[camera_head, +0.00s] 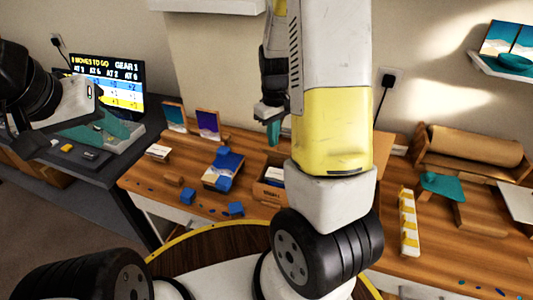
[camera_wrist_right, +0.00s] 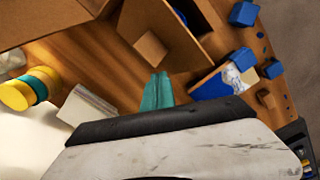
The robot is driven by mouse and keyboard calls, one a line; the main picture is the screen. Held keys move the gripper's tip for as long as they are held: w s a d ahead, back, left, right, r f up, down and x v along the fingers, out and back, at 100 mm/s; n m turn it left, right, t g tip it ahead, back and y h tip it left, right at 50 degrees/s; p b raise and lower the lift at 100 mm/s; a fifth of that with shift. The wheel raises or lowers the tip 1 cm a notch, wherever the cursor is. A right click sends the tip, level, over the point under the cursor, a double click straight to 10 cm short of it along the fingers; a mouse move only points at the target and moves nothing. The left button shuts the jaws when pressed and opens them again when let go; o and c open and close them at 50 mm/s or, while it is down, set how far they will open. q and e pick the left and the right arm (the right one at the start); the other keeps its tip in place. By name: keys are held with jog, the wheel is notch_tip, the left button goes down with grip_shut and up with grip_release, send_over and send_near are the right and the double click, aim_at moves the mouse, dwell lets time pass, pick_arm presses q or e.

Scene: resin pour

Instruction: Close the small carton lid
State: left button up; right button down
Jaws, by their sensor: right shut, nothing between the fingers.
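The small carton (camera_head: 268,192) is an open brown cardboard box on the wooden workbench, with something white inside. My right arm hides its right side in the head view. In the right wrist view, a raised cardboard flap (camera_wrist_right: 150,48) of the carton shows near the top. My right gripper (camera_head: 273,140) has teal fingers that are shut and empty. It is above and behind the carton in the head view; in the wrist view (camera_wrist_right: 158,76) the fingertips appear just below the flap, and contact cannot be told. My left gripper (camera_head: 100,128) is at the far left, away from the carton, its jaws unclear.
Blue blocks (camera_head: 236,209) and a blue-and-white card box (camera_head: 223,170) lie left of the carton. Two small pictures (camera_head: 208,124) stand behind. A yellow-and-white strip (camera_head: 409,222) and a brown roll (camera_head: 473,146) are on the right. A monitor (camera_head: 107,85) stands on the dark desk.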

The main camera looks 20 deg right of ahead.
dwell(0.3)
notch_tip(320, 180, up, 9)
dwell(0.6)
dwell(0.7)
